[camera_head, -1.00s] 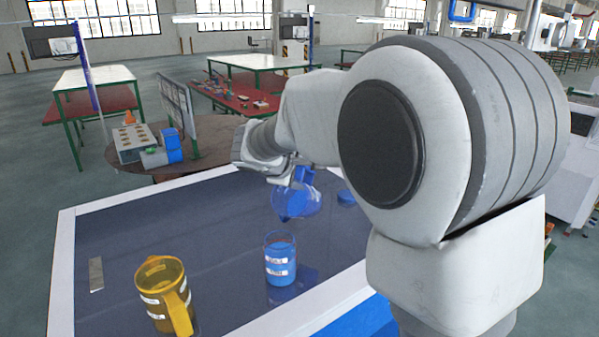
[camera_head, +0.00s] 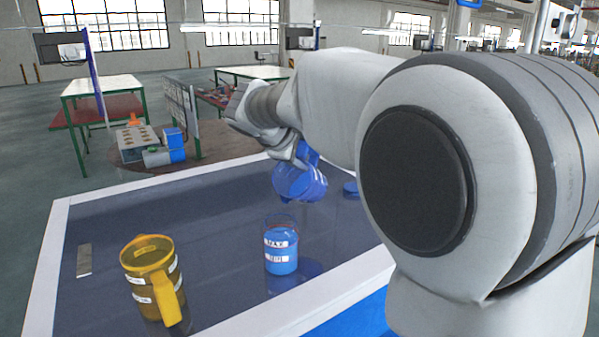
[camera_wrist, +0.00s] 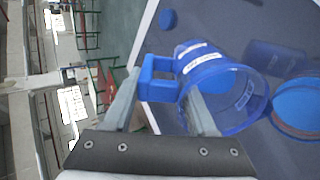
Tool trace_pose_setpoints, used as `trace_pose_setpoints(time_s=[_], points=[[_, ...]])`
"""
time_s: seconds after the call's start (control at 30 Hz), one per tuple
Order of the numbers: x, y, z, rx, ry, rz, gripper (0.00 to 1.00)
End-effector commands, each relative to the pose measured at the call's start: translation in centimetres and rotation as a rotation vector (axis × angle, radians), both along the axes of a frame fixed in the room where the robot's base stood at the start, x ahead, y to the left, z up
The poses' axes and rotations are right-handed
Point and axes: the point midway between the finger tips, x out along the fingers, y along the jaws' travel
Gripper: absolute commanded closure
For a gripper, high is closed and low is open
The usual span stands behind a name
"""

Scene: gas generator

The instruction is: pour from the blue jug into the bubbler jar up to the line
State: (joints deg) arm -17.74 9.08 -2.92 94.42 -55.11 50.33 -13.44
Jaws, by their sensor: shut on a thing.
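My gripper (camera_wrist: 165,105) is shut on the handle of the translucent blue jug (camera_wrist: 206,65). In the head view the jug (camera_head: 300,184) hangs tilted above and slightly behind the bubbler jar (camera_head: 281,250). The jar is clear, upright on the table and holds blue liquid. Its upper label reads MAX; the liquid stands around that label, but the exact level is hard to tell. No stream shows between jug and jar. In the wrist view the jar (camera_wrist: 298,103) lies right beside the jug's mouth. How much the jug holds cannot be told.
A yellow jug (camera_head: 152,278) stands on the dark table (camera_head: 180,215) at front left. A small flat metal strip (camera_head: 84,260) lies at the left. A blue round lid (camera_head: 350,188) lies behind the jar. A round table with apparatus (camera_head: 150,145) stands beyond.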

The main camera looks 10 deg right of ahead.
Motion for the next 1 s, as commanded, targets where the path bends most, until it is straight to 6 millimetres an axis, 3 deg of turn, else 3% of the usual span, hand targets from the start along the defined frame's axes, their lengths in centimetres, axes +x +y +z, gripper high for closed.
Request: trace_pose_setpoints(time_s=[1.0], points=[[0.32,-0.18,-0.66,0.068,0.091,0.005,1.0]])
